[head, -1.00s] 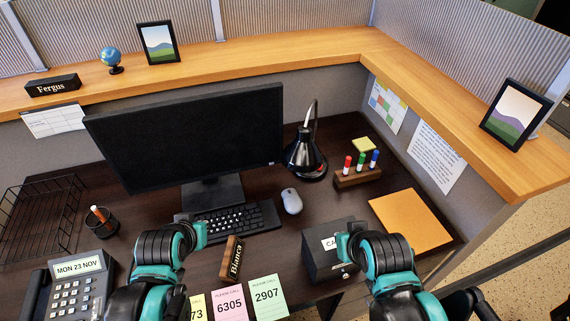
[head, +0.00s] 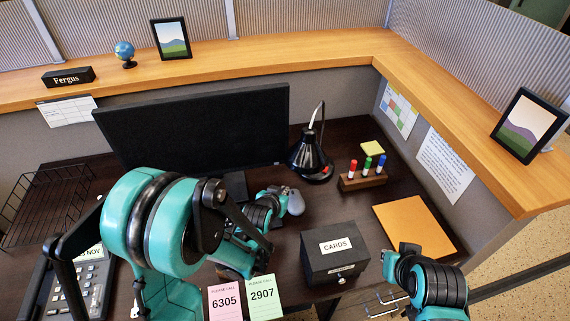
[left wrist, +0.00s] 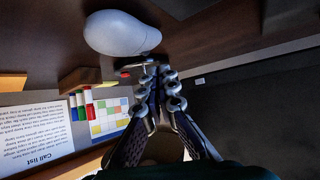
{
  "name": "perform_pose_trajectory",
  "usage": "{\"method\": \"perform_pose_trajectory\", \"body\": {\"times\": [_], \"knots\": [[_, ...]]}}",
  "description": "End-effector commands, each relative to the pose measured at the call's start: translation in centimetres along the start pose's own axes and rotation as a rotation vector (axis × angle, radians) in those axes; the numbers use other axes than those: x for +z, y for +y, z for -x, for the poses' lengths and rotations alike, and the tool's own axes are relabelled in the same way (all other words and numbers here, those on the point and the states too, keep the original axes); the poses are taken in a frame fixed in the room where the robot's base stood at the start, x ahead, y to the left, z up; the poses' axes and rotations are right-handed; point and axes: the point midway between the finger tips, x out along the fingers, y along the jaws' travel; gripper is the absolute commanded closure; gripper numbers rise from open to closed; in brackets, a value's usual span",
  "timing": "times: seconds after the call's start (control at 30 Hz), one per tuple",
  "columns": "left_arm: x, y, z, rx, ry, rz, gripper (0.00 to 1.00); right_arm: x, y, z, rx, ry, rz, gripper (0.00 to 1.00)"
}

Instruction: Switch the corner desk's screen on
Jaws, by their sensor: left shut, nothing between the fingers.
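The corner desk's screen (head: 190,125) stands at the back of the desk, its face dark. In the left wrist view, the dark screen (left wrist: 265,115) fills the right side, with a small pale mark (left wrist: 199,82) near its edge. My left gripper (head: 277,192) is below the screen's lower right corner, close to the mouse (head: 296,203). In the left wrist view, its fingers (left wrist: 158,76) are together and empty, apart from the screen in the picture. My right gripper (head: 407,250) is over the desk's front right; its finger opening is unclear. My left arm hides the keyboard.
A black lamp (head: 310,158) stands just right of the screen. A pen block (head: 362,181), a cards box (head: 335,262) and an orange folder (head: 412,225) lie farther right. A phone (head: 88,285) and a wire tray (head: 40,205) are at the left.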

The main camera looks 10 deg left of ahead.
Motion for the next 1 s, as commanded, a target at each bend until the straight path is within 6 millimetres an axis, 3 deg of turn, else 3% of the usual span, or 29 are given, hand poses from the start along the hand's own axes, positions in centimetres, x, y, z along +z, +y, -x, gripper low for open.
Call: {"method": "perform_pose_trajectory", "body": {"times": [0.47, 1.0], "knots": [[-0.4, -0.4, -0.5, 0.0, 0.0, 0.002, 1.0, -0.1, 0.0, 0.1, 0.0, 0.0, 0.0, 1.0], [-3.8, -3.9, -5.3, -0.001, 0.0, 0.0, 1.0, -0.6, 0.0, 0.8, 0.0, 0.0, 0.0, 1.0]]}}
